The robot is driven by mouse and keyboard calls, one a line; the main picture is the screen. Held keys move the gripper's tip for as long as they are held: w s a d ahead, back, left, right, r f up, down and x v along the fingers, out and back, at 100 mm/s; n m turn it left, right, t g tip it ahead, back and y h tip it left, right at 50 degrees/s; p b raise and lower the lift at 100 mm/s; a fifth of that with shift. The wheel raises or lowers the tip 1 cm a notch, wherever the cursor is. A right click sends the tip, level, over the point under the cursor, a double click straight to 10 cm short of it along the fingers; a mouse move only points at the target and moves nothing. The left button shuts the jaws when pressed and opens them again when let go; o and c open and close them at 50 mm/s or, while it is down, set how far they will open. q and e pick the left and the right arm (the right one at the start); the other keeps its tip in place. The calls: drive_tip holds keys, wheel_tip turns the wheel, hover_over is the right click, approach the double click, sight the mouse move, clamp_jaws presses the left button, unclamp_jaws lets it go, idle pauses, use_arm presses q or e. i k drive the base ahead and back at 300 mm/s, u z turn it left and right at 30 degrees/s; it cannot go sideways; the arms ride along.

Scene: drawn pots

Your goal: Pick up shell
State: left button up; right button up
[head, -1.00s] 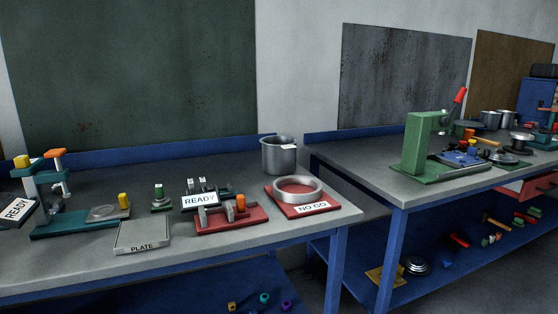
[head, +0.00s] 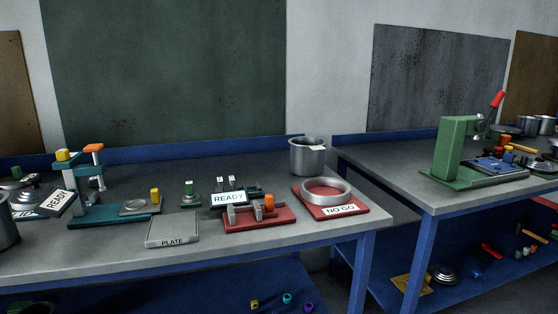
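A grey, open-topped cylindrical metal pot shell (head: 308,158) stands upright at the back right corner of the near bench, with a small white tag at its rim. A second dark grey pot-like body (head: 6,228) is cut off by the left edge of the head view, so I cannot tell its full shape. More pots (head: 530,125) stand far off on the right bench. Neither of my grippers is in view.
The near bench (head: 330,235) holds a red NO GO tray (head: 318,207) with a metal ring (head: 326,189), a red fixture (head: 260,219) with a READY sign, a PLATE block (head: 172,230) and a teal press (head: 110,210). A green lever press (head: 456,150) stands on the right bench.

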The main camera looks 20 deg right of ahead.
sight(307, 152)
drive_tip(key=u, duration=3)
drive_tip(key=k, duration=2.35)
drive_tip(key=z, duration=0.35)
